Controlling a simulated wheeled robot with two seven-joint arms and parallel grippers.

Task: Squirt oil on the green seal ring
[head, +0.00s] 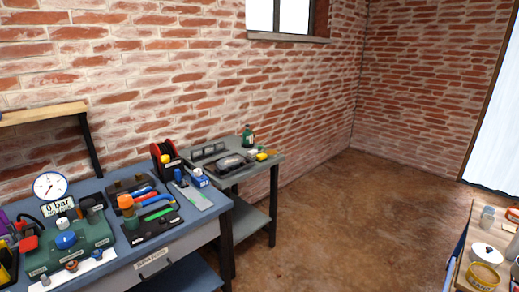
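Neither of my grippers is in view. I cannot make out a green seal ring for sure. Small fittings with coloured parts, among them an orange one (72,266) and a blue one (97,254), stand on a white strip (88,271) at the front of the blue workbench (185,235). A small green bottle (248,137) stands upright at the back of the grey side table; whether it holds oil I cannot tell. An orange-topped object (126,203) stands beside the tool tray on the bench, too small to identify.
A green test block with a pressure gauge (50,186) reading 0 bar stands at bench left. A dark tray (150,225) holds coloured-handled tools. A red reel (165,155) stands behind. The grey table (265,168) adjoins. Another cluttered table (462,262) is at right; open floor (350,220) lies between.

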